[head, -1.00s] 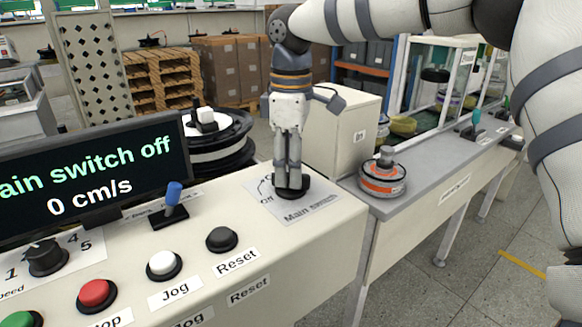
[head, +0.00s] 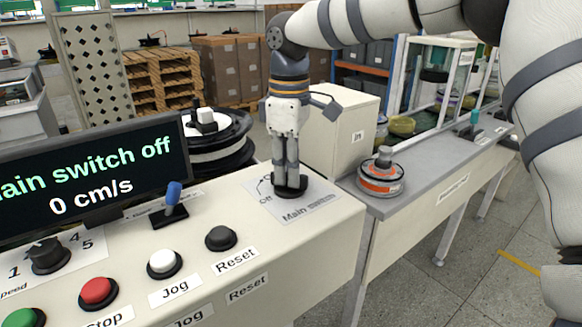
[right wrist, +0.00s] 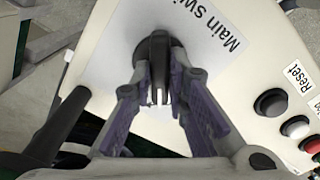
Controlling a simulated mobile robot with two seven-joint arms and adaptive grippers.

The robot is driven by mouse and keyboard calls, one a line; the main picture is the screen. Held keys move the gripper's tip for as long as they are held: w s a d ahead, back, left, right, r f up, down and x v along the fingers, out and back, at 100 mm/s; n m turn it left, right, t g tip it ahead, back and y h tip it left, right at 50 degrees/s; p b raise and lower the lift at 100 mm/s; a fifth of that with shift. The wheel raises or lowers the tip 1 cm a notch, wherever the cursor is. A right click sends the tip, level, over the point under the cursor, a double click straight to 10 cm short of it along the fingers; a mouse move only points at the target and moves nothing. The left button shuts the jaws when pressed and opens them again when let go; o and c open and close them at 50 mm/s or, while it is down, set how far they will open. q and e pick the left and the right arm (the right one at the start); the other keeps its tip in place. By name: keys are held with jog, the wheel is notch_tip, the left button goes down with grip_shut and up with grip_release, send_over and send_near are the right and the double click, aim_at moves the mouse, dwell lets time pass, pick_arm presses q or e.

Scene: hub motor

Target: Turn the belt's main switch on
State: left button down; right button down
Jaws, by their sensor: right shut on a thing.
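The main switch, a black rotary knob (head: 291,188), sits on a white label (head: 318,205) reading "Main switch" at the right end of the cream control panel. My right gripper (head: 289,180) points straight down onto it and is shut on the knob. In the right wrist view the black knob (right wrist: 159,60) stands between the two fingers of the gripper (right wrist: 163,95). The display (head: 90,178) reads "main switch off" and "0 cm/s". The knob's pointer is mostly hidden by the fingers. My left gripper is not in view.
On the panel are a blue-handled lever (head: 173,196), a black Reset button (head: 221,238), a white Jog button (head: 164,263), a red Stop button (head: 97,292) and a speed knob (head: 47,256). An orange-and-grey motor (head: 381,175) stands on the belt table to the right.

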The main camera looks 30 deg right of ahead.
jog(key=m, duration=0.3)
jog(key=shift+m, duration=2.3)
jog(key=c, duration=1.6)
grip_release()
jog(key=shift+o, duration=0.2)
notch_tip(320, 180, up, 12)
